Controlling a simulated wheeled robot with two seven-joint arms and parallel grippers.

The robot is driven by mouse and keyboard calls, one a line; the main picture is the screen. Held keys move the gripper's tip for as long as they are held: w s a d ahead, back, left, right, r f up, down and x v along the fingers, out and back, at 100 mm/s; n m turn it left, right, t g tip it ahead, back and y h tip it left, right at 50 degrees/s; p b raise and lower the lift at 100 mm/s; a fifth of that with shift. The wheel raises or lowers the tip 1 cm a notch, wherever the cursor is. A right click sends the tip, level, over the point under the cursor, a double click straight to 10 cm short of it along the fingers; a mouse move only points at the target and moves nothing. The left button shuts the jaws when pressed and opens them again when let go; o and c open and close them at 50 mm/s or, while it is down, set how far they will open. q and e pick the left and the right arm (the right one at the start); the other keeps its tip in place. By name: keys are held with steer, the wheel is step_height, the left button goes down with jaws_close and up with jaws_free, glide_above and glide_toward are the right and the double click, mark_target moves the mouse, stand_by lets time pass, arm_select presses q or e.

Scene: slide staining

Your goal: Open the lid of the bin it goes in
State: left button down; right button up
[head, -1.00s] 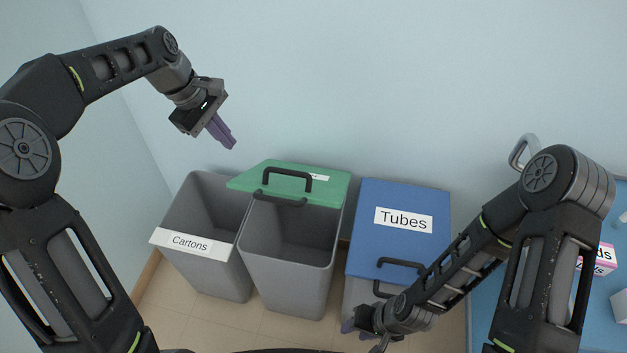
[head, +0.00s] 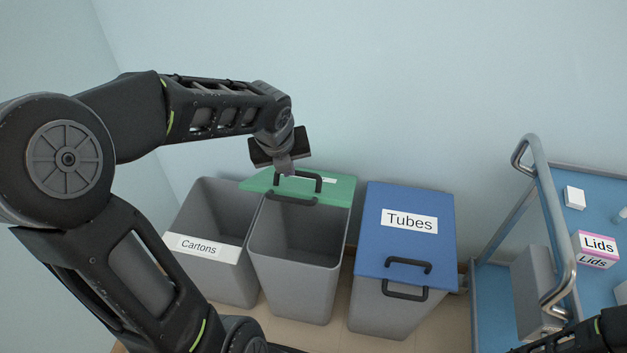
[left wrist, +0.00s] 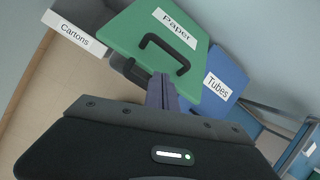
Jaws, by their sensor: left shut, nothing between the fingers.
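Three grey bins stand in a row by the wall. The left bin (head: 215,270), labelled Cartons, is open on top. The middle bin (head: 292,285) is also open at the front, with a green lid (head: 338,190) at its back edge; the left wrist view shows this lid (left wrist: 130,35) labelled Paper. The right bin (head: 378,312) is covered by a blue lid (head: 385,245) labelled Tubes, with a black handle (head: 408,266). My left gripper (head: 284,168) is shut and empty at the green lid's handle (head: 318,183); I cannot tell whether they touch. My right gripper is out of view.
A blue cart (head: 590,222) with a metal rail (head: 552,230) stands at the right. It carries a box labelled Lids (head: 597,246) and a small white box (head: 574,197). Part of my right arm shows at the bottom right corner.

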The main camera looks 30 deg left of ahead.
mark_target(295, 189)
arm_select(q)
steer(key=m, duration=0.4)
steer(key=shift+w+a+r+m, duration=0.1)
steer(key=shift+w+a+m, duration=0.05)
steer(key=shift+w+m, duration=0.2)
steer(key=b+x, duration=0.2)
steer(key=x, duration=0.8)
steer(key=shift+w, duration=0.1)
steer(key=shift+r, duration=0.1)
